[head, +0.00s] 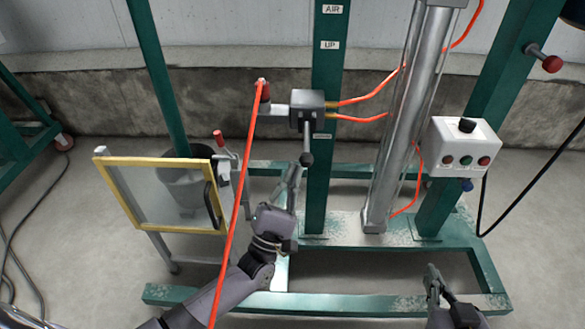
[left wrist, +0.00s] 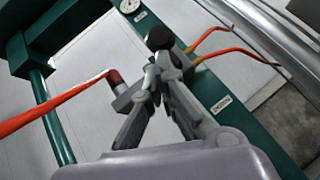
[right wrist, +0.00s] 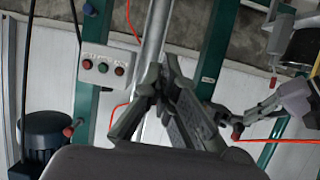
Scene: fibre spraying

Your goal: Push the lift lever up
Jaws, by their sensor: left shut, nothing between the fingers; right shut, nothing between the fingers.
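My right gripper (head: 433,277) is shut and empty, low over the frame's base at the right and away from the lever. Its closed fingers also show in the right wrist view (right wrist: 160,80).
An orange hose (head: 236,190) runs from a red-capped fitting down past my left arm. A yellow-framed panel (head: 165,192) and a dark bucket stand at the left. A steel cylinder (head: 400,130) and a control box (head: 460,147) with buttons stand right of the post.

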